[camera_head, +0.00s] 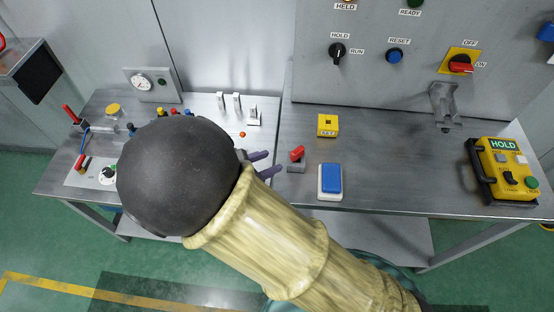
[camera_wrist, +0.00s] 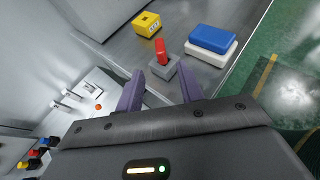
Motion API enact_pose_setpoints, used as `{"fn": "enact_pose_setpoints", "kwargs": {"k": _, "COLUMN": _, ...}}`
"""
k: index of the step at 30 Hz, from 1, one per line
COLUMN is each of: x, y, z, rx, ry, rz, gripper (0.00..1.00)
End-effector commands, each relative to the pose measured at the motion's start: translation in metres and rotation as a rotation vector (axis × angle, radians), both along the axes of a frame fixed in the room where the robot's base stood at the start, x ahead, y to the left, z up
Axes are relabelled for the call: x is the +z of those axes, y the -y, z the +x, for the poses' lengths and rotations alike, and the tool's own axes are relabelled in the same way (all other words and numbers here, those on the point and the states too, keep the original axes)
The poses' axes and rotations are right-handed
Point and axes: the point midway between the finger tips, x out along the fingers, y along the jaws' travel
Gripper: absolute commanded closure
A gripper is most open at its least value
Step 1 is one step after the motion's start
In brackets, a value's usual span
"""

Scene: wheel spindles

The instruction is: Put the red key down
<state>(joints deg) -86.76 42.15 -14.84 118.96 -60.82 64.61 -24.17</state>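A small red piece (camera_head: 297,153), which looks like the red key, stands tilted on a small grey block (camera_head: 297,167) on the grey workbench. In the wrist view the red piece (camera_wrist: 160,48) rises from the grey block (camera_wrist: 163,68), just beyond my fingertips. My gripper (camera_head: 265,163) is to the left of the block in the head view, its two purple fingers pointing towards it. In the wrist view my gripper (camera_wrist: 160,84) has its fingers wide apart with nothing between them. My dark round wrist hides part of the bench and most of the gripper in the head view.
A yellow box (camera_head: 328,125) and a blue-topped white block (camera_head: 330,181) stand near the grey block. A yellow HOLD pendant (camera_head: 503,170) lies at the right. White switches (camera_head: 237,103) and a control panel (camera_head: 400,70) stand behind. Bare bench lies right of the blue block.

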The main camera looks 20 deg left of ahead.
Motion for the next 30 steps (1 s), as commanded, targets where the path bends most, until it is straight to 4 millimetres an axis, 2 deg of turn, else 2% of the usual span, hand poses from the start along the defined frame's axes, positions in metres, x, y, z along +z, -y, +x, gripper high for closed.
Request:
{"fn": "enact_pose_setpoints", "kwargs": {"k": 7, "x": 0.000, "y": 0.001, "z": 0.000, "rx": -0.002, "ry": -0.001, "rz": 0.001, "gripper": 0.62}}
{"fn": "enact_pose_setpoints", "kwargs": {"k": 11, "x": 0.000, "y": 0.013, "z": 0.006, "rx": -0.055, "ry": -0.018, "rz": 0.030, "gripper": 0.62}}
{"fn": "enact_pose_setpoints", "kwargs": {"k": 14, "x": -0.002, "y": 0.037, "z": 0.015, "rx": -0.160, "ry": -0.053, "rz": 0.094, "gripper": 0.62}}
{"fn": "enact_pose_setpoints", "kwargs": {"k": 19, "x": -0.005, "y": 0.092, "z": 0.026, "rx": -0.434, "ry": -0.121, "rz": 0.274, "gripper": 0.62}}
{"fn": "enact_pose_setpoints", "kwargs": {"k": 24, "x": -0.006, "y": 0.141, "z": 0.028, "rx": -0.729, "ry": -0.152, "rz": 0.483, "gripper": 0.62}}
{"fn": "enact_pose_setpoints", "kwargs": {"k": 30, "x": -0.002, "y": 0.186, "z": 0.024, "rx": -1.066, "ry": -0.133, "rz": 0.746, "gripper": 0.62}}
